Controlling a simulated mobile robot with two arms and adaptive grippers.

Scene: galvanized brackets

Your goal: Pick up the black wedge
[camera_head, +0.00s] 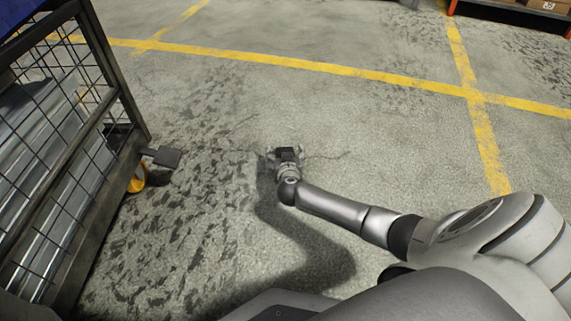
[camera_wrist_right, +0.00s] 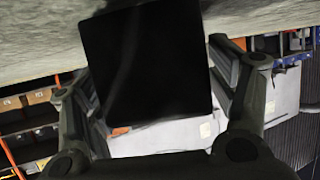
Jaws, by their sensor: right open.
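The black wedge (camera_wrist_right: 150,65) shows large and plain black between my right fingers in the wrist view. It hides much of what is behind it. In the head view it is a small dark block (camera_head: 287,153) at the end of my right arm, over the grey floor. My right gripper (camera_head: 285,154) is open, with a finger on each side of the block. In the wrist view, I cannot tell whether its fingers (camera_wrist_right: 160,85) touch the wedge. My left gripper is not in view.
A wire-mesh cage cart (camera_head: 95,130) with metal pieces stands at the left. A dark grey plate (camera_head: 165,157) juts out beside its orange wheel (camera_head: 138,178). Yellow lines (camera_head: 340,70) cross the floor. An orange-framed shelf (camera_head: 510,12) stands far back right. The floor around my right gripper is clear.

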